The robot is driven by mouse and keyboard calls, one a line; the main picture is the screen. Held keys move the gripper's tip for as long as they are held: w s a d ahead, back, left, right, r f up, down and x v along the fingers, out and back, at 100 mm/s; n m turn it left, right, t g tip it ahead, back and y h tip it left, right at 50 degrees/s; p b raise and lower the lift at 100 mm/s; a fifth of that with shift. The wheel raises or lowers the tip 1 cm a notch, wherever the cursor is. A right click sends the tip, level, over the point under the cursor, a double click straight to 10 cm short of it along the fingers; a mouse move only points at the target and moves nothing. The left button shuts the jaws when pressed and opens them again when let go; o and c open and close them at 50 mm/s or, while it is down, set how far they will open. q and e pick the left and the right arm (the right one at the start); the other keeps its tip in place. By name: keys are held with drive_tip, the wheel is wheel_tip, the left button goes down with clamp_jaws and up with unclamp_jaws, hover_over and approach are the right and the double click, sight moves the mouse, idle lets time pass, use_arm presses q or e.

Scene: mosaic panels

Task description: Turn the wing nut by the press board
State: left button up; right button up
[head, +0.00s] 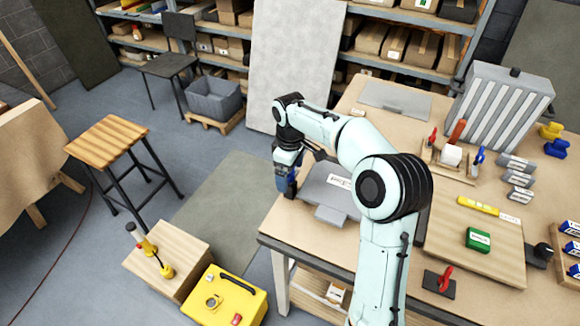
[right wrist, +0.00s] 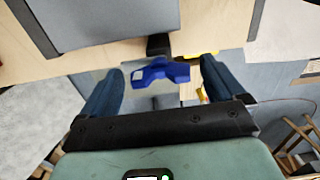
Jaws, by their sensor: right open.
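The blue wing nut (right wrist: 160,72) shows in the right wrist view, next to a dark block (right wrist: 158,45) at the edge of the grey press board (right wrist: 120,18). The press board (head: 325,188) lies at the table's left edge in the head view. My right gripper (head: 284,184) is at that board's left side, and I cannot clearly pick out the wing nut there. In the right wrist view my right gripper (right wrist: 161,80) is open, with its two blue fingers apart on either side of the wing nut. Contact is not visible. My left gripper is not in view.
The wooden table (head: 295,232) also carries a grey ribbed case (head: 503,105), a wooden board (head: 480,245) with a green box, and a red-handled clamp (head: 440,283). A yellow case (head: 225,300) and wooden box (head: 167,258) stand on the floor left of the table.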

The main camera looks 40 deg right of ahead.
wheel_tip(320, 180, up, 13)
drive_tip(key=shift+r, duration=0.2)
idle(0.7)
